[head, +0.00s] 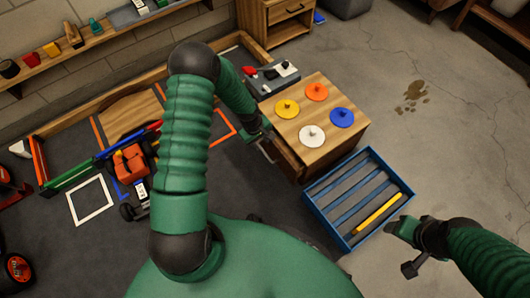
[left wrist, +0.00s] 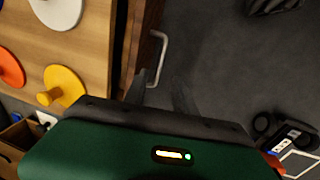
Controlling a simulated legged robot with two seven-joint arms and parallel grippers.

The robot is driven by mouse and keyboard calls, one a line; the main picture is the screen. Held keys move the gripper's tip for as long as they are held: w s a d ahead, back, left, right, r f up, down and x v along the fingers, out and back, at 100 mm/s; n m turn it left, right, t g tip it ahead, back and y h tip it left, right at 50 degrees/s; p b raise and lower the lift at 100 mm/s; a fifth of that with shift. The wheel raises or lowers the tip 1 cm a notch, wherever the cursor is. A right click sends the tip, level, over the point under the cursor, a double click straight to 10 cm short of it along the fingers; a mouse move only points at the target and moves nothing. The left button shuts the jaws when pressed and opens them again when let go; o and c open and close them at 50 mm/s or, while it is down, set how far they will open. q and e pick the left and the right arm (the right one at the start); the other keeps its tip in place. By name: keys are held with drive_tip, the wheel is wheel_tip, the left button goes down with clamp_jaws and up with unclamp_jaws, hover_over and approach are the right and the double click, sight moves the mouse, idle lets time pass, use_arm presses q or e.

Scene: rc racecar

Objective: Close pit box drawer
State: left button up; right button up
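The wooden pit box (head: 318,92) stands right of centre in the head view, with coloured discs on top. Its drawer (head: 287,160) is on the side facing lower left. In the left wrist view the drawer front (left wrist: 147,50) stands a little out from the box, with a dark gap between. The metal handle (left wrist: 163,52) sticks out from it. My left gripper (left wrist: 160,92) has its fingers apart, close to the handle's near end; contact is unclear. It also shows at the drawer in the head view (head: 265,140). My right gripper (head: 398,230) is beside the blue tray, its fingers unclear.
A blue slatted tray (head: 330,222) with a yellow bar lies on the floor near the drawer. An orange buggy (head: 131,165) stands on the dark mat at left. A grey case (head: 270,76) is behind the box. Concrete floor at right is open.

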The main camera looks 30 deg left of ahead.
use_arm(q)
drive_tip(key=f+b, duration=0.1)
drive_tip(key=f, duration=0.2)
drive_tip(key=w+f+b, duration=0.1)
drive_tip(key=f+b, duration=0.1)
drive_tip(key=f, duration=0.1)
drive_tip(key=f+b, duration=0.1)
drive_tip(key=f, duration=0.2)
drive_tip(key=shift+w+d+f+b, duration=0.2)
drive_tip(key=shift+w+d+b, duration=0.1)
drive_tip(key=shift+b, duration=0.05)
drive_tip(key=shift+c, duration=0.2)
clamp_jaws()
drive_tip(key=shift+w, duration=0.1)
idle(0.5)
